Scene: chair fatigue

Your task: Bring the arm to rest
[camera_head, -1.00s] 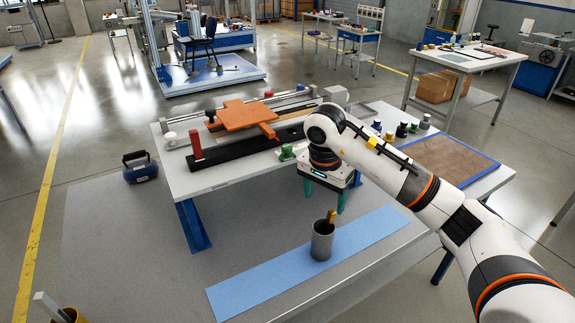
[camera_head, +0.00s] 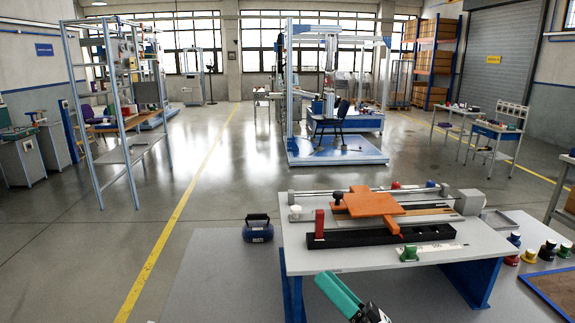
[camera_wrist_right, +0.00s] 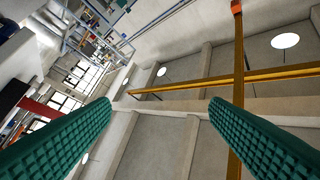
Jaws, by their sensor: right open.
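My right gripper (camera_head: 338,294) shows at the bottom edge of the head view, with a teal finger tilted up and to the left in front of the worktable's near edge. In the right wrist view its two green ribbed fingers (camera_wrist_right: 160,108) stand apart with nothing between them. That view looks up at the ceiling, with beams and lamps beyond the fingertips. The rest of the right arm is almost wholly out of the head view. My left gripper is not in view.
Open floor lies beyond.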

